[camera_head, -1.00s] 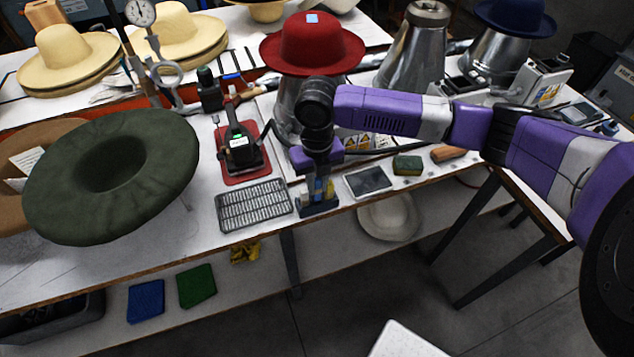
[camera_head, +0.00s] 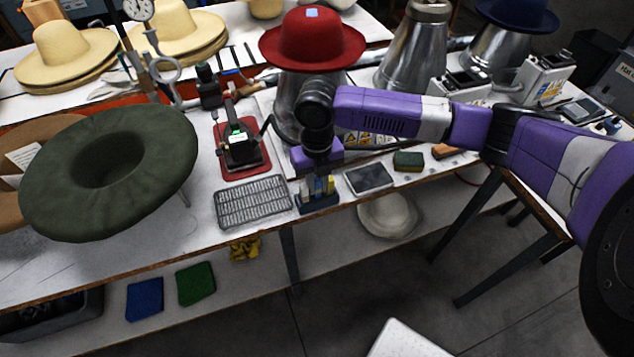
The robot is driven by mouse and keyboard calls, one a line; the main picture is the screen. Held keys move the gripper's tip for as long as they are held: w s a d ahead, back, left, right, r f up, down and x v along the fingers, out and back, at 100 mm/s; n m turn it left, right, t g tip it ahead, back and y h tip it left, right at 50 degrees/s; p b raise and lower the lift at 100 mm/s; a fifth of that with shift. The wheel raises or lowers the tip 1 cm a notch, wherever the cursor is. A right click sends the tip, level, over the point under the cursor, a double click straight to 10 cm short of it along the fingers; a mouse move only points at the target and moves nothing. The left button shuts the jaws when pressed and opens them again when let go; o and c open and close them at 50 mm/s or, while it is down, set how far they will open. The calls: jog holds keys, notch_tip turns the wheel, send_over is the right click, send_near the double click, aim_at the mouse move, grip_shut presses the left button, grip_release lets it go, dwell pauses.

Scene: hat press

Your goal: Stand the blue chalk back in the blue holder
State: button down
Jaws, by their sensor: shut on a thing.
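The blue holder (camera_head: 320,206) stands near the front edge of the table, between a wire rack and a dark tablet. Yellow and pale chalk pieces (camera_head: 330,184) show upright in it. My gripper (camera_head: 318,181) points straight down over the holder and is shut on the blue chalk. The chalk is small and mostly hidden between the fingers. I cannot tell whether its lower end is inside a slot of the holder or just above it.
A wire rack (camera_head: 252,202) lies left of the holder, and a dark tablet (camera_head: 369,178) lies to its right. A green sponge (camera_head: 408,161) is farther right. The red hat (camera_head: 312,42) on its metal form stands behind my gripper.

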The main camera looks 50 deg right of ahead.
jog(key=c, duration=1.3)
grip_release()
jog(key=shift+o, duration=0.2)
jog(key=shift+r+p, duration=2.75)
jog(key=shift+r, duration=1.05)
